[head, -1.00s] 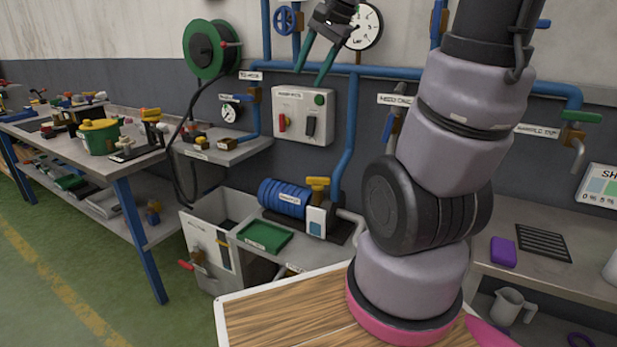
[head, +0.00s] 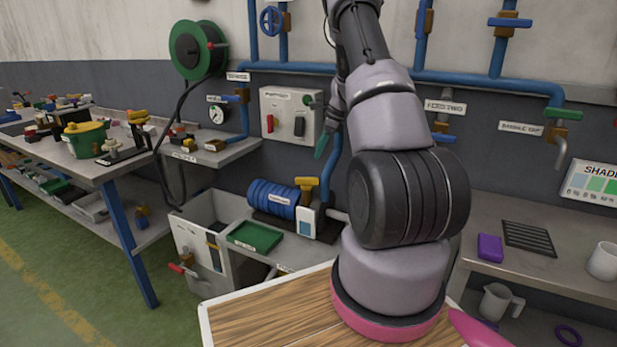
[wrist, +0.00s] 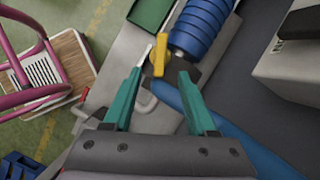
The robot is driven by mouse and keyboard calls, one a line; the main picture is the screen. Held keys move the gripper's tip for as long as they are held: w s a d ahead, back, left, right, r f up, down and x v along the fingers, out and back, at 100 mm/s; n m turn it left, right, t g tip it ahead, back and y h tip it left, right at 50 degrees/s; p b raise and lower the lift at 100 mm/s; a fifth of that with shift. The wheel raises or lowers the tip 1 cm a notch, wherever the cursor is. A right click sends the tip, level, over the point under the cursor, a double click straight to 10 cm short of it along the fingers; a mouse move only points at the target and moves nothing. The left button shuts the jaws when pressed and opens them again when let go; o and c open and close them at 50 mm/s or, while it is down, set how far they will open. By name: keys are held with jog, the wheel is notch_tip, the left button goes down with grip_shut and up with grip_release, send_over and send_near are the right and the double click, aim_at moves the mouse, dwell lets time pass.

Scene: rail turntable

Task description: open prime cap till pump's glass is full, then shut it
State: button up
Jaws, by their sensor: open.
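The blue ribbed pump (head: 273,198) lies on the bench beside the tub. Its yellow prime cap (head: 306,186) sits on a brown neck at the pump's right end. The pump's glass (head: 304,227) is a white upright block with a blue window below the cap; I cannot tell its level. My gripper (wrist: 160,72) is open and empty, with teal fingers pointing toward the pump. In the wrist view the yellow cap (wrist: 158,56) lies between and beyond the fingertips, apart from them. In the head view my arm hides most of the gripper; a teal finger (head: 322,146) shows above the cap.
A green tray (head: 255,236) is left of the glass. A grey switch box (head: 290,115) and blue pipes are on the wall behind. A grey tub (head: 197,240) with a red-handled tap stands left. A wooden-topped surface (head: 265,315) is in front.

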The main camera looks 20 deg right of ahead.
aim_at(308, 178)
jog(key=x, duration=1.1)
jog(key=shift+d+f, duration=0.25)
jog(key=shift+f, duration=0.2)
jog(key=shift+c, duration=0.3)
grip_shut()
